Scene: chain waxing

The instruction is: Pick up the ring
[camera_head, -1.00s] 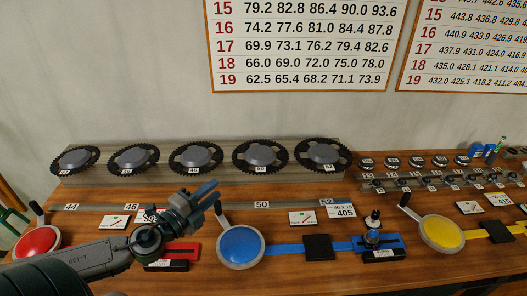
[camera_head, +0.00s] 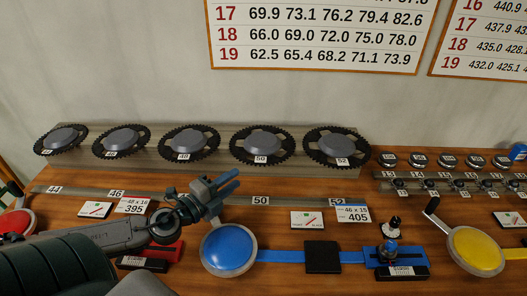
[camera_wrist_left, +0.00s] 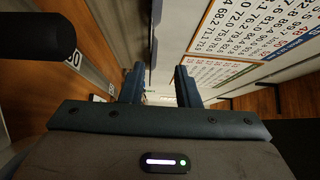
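Several dark toothed chainrings with grey centres lie on a long wooden rack at the back: 44 (camera_head: 75,139), 46 (camera_head: 140,139), 48 (camera_head: 209,139), 50 (camera_head: 284,144) and 52 (camera_head: 357,145). I cannot tell which one the task means. My left gripper (camera_head: 232,181) is in front of the rack, above the bench and near the blue round piece, apart from the rings. In the left wrist view its two fingers (camera_wrist_left: 159,88) are spread with nothing between them. My right gripper is not in view.
A blue round piece with a handle (camera_head: 228,249) and blue strip (camera_head: 280,256) lie on the bench. A dark square pad (camera_head: 322,257) and a yellow round piece (camera_head: 474,251) are to the right. A ruler strip (camera_head: 300,200) runs before the rack. Charts (camera_head: 315,35) hang behind.

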